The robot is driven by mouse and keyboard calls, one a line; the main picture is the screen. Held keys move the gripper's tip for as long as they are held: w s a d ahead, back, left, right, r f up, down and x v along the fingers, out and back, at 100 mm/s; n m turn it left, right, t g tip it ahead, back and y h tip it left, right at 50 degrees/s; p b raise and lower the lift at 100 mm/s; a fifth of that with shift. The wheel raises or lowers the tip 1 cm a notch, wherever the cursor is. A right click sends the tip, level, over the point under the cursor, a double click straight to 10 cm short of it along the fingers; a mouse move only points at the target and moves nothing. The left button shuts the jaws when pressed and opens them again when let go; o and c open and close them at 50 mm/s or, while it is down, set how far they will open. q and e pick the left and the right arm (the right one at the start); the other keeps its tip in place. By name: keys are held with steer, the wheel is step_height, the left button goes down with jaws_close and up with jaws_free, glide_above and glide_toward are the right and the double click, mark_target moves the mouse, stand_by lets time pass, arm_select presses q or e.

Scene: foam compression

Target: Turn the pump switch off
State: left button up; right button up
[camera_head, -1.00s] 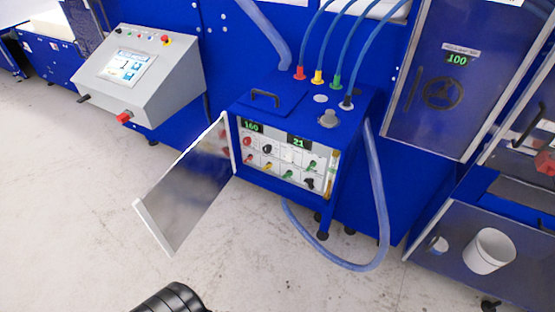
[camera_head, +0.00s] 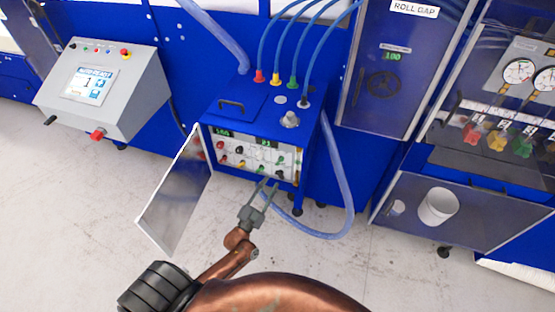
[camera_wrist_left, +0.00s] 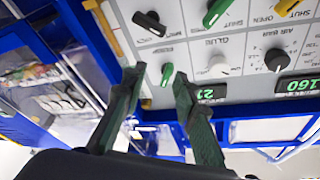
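The control box (camera_head: 200,112) shows a panel with displays and several coloured knobs and switches behind its open clear door (camera_head: 177,193). My left gripper (camera_head: 268,184) is in front of the panel's lower right, fingers pointing at it. In the left wrist view the gripper (camera_wrist_left: 157,83) is open and empty. A small green switch (camera_wrist_left: 167,74) shows between its fingers, on the panel; contact cannot be told. A black switch (camera_wrist_left: 150,23) and a larger green switch (camera_wrist_left: 216,12) are above it. The pump label cannot be read. My right gripper is not in view.
The open door stands left of my left arm. A clear hose (camera_head: 341,190) loops down right of the box. A grey touchscreen console (camera_head: 98,92) is at the left. The floor before the box is clear.

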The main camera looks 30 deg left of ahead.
mark_target(279, 164)
arm_select(q)
steer(key=shift+t, duration=0.3)
steer(key=w+r, duration=0.2)
steer(key=w, duration=0.1)
steer(key=w+r+p, duration=0.1)
steer(key=w+r, duration=0.2)
steer(key=shift+w+a+r, duration=0.1)
steer(key=shift+w+r, duration=0.1)
steer(key=shift+r, duration=0.05)
steer(key=shift+w+r, duration=0.1)
steer(key=shift+w, duration=0.45)
steer(key=shift+c, duration=0.5)
jaws_close()
